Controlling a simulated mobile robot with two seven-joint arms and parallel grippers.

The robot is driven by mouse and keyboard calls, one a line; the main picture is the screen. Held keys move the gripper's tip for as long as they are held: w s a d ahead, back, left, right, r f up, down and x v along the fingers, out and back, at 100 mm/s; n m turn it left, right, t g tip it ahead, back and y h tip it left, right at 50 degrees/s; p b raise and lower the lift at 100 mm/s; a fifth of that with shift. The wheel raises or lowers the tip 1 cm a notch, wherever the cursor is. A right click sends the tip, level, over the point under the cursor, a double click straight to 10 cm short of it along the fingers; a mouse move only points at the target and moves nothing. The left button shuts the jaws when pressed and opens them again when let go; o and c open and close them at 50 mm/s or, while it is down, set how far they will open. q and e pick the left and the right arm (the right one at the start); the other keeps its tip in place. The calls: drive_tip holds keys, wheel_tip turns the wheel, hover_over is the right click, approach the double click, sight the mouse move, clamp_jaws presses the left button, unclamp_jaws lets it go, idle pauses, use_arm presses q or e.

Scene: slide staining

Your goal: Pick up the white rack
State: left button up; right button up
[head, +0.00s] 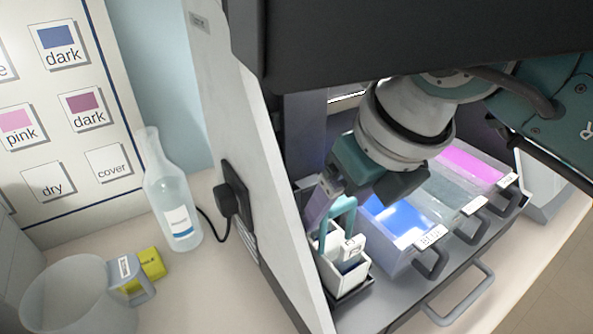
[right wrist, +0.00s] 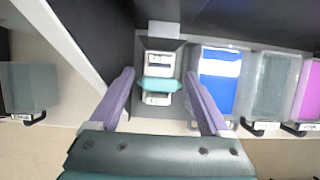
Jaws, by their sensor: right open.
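The white rack (head: 330,272) has a teal handle (head: 349,212) on top and stands in a dark tray at the left end of the row of staining baths. In the right wrist view the rack (right wrist: 161,64) shows between my finger tips, with its teal handle (right wrist: 160,86) crosswise. My right gripper (head: 325,205) is open, its purple fingers on either side of the handle in the right wrist view (right wrist: 159,76). Nothing is held, and I cannot tell whether a finger touches the rack. My left gripper is not in view.
Blue (head: 400,222), grey (head: 443,190) and pink (head: 472,165) baths stand right of the rack. A white side panel (head: 262,190) is close on its left and a dark hood (head: 400,40) hangs above. A bottle (head: 172,205) and a beaker (head: 75,300) stand beyond the panel.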

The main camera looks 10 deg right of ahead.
clamp_jaws()
idle(0.6)
